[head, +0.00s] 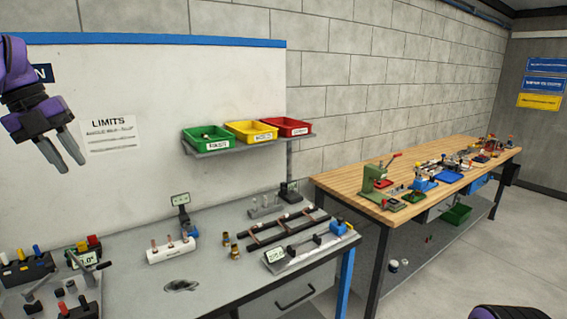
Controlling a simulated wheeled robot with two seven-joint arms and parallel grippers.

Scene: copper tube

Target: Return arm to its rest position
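My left gripper (64,150) shows at the upper left of the head view, raised above the grey workbench in front of the white panel. Its two grey fingers point down and are apart, with nothing between them. My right gripper is not in view; only a dark purple part of me shows at the bottom right edge. On the grey bench a white block (173,250) holds short copper-coloured pieces standing upright. Two small brass-coloured pieces (235,252) stand just right of it.
The grey bench (215,285) carries a dark rail frame (285,231), a fixture with a display (275,254) and colored-knob devices at left. Green, yellow and red bins (252,131) sit on a wall shelf. A wooden bench (345,182) with several tools stands right, beyond a floor gap.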

